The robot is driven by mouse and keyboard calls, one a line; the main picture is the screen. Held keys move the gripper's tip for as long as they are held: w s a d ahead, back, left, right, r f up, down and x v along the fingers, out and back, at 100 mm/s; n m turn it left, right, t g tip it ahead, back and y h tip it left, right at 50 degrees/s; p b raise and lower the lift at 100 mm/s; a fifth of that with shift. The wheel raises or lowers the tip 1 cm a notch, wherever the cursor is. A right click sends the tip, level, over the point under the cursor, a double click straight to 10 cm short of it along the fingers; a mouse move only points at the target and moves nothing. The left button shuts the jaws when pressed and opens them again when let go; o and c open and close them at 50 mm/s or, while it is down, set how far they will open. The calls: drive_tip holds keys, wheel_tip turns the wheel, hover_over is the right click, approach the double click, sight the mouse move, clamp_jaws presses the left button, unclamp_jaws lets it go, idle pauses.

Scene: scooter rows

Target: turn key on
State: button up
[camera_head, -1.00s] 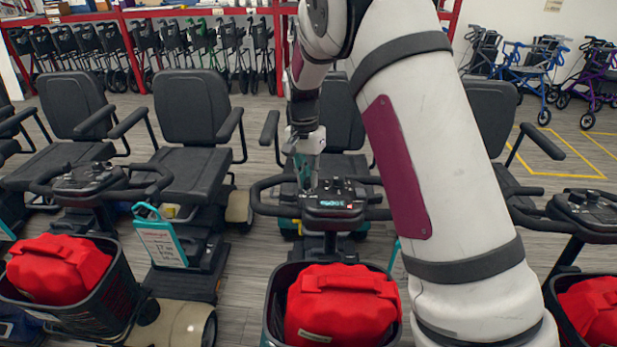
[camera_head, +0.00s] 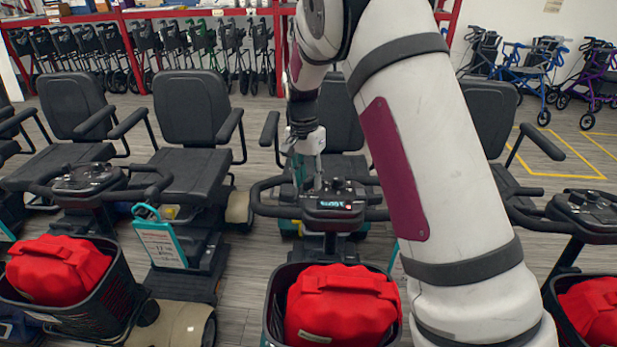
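The middle scooter's control panel (camera_head: 335,200) sits on its handlebar tiller, with a small lit display (camera_head: 334,205) and dark knobs on top. The key is too small to make out. My gripper (camera_head: 309,187) points down at the left part of this panel, in front of the scooter's seat. Its fingertips are at or just behind the panel's left edge. They are small and partly lost against the dark handlebar, so I cannot tell whether they hold or touch anything.
Scooters stand left (camera_head: 88,180) and right (camera_head: 587,210). A red bag (camera_head: 341,305) fills the middle scooter's front basket (camera_head: 277,303). Rollators (camera_head: 545,70) stand at the back right. My arm hides part of the middle.

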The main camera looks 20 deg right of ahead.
drive_tip(key=shift+r, duration=0.15)
wheel_tip(320, 180, up, 12)
drive_tip(key=shift+w+a, duration=0.3)
drive_tip(key=shift+w, duration=0.05)
